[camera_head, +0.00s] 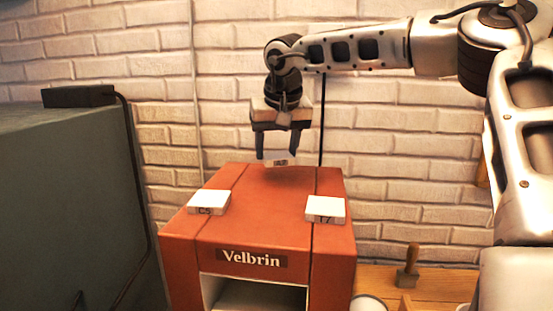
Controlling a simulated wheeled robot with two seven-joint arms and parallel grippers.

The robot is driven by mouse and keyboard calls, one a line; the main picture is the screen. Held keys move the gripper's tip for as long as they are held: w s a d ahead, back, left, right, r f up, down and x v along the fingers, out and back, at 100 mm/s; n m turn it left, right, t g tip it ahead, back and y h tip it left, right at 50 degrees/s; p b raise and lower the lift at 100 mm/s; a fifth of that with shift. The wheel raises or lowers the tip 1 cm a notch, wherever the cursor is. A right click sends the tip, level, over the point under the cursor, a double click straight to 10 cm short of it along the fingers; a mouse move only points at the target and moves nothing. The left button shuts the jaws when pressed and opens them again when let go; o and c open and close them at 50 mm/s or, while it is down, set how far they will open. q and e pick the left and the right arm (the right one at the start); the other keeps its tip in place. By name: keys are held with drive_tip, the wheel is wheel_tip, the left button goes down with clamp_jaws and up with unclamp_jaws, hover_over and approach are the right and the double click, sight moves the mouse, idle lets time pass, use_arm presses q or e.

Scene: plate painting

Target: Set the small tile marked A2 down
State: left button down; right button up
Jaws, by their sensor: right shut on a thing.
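My right gripper (278,152) hangs down over the back part of the orange kiln-like box labelled Velbrin (270,225). It is shut on the small white tile A2 (272,157), whose marked edge faces me; the marking is small and hard to read. The tile seems to be a little above the box's top, near its back edge. Another white tile marked C5 (209,199) lies on the top at the left. A third tile marked T7 (325,206) lies on the top at the right. My left gripper is not in view.
The middle of the box top between the two lying tiles is clear. A dark green cabinet (65,190) stands at the left. A wooden table (440,283) with a wooden-handled stamp-like tool (408,268) is at the lower right. A brick wall (420,140) is behind.

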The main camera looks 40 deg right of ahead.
sight(277, 155)
drive_tip(key=shift+w+f, duration=0.1)
drive_tip(key=shift+f, duration=1.5)
drive_tip(key=o, duration=1.1)
drive_tip(key=shift+f, duration=0.1)
drive_tip(key=v, duration=1.2)
